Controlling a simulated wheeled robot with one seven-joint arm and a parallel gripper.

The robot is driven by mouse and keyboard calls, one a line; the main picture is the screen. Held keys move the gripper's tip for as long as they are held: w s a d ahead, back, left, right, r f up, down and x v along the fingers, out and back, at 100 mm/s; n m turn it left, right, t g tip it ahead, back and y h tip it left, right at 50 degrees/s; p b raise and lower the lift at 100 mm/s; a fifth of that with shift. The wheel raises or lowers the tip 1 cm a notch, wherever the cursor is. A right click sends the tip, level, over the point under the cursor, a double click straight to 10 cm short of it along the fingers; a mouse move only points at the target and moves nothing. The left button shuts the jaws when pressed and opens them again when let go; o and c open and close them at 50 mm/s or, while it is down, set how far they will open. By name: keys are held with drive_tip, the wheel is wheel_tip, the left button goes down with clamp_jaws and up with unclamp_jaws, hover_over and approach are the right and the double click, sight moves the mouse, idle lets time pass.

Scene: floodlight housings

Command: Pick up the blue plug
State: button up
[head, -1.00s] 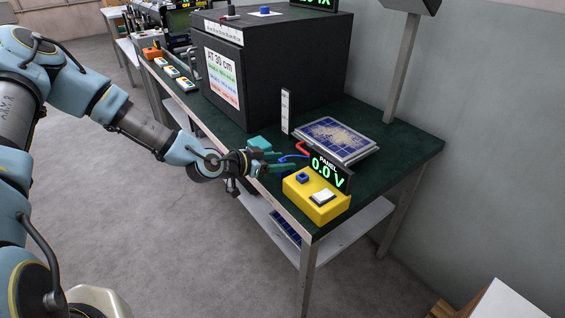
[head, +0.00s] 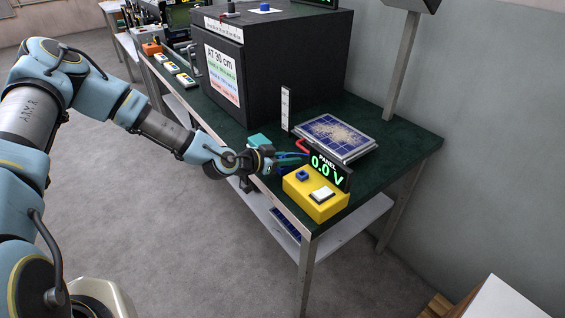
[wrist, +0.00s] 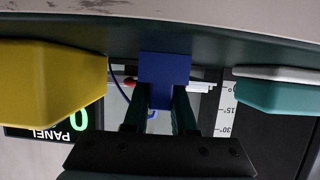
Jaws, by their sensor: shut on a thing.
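The blue plug (wrist: 165,68) is a blue block in the middle of the wrist view, between the fingertips of my gripper (wrist: 160,102). My gripper is shut on it. In the head view my gripper (head: 277,163) is at the front edge of the green bench top, left of the yellow box. The plug is mostly hidden there by the fingers. A blue cable (head: 292,154) shows beside the fingers and runs toward the solar panel.
The yellow box (head: 317,205) with a blue socket and white switch stands close on the right, before a PANEL display (head: 329,168) reading 0.0 V. A teal block (head: 259,141) lies close behind. The solar panel (head: 335,137) and white scale (head: 287,108) stand further back.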

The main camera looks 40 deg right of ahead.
clamp_jaws()
drive_tip(key=shift+r, duration=0.1)
wheel_tip(320, 180, up, 10)
drive_tip(key=b, duration=0.2)
idle(0.5)
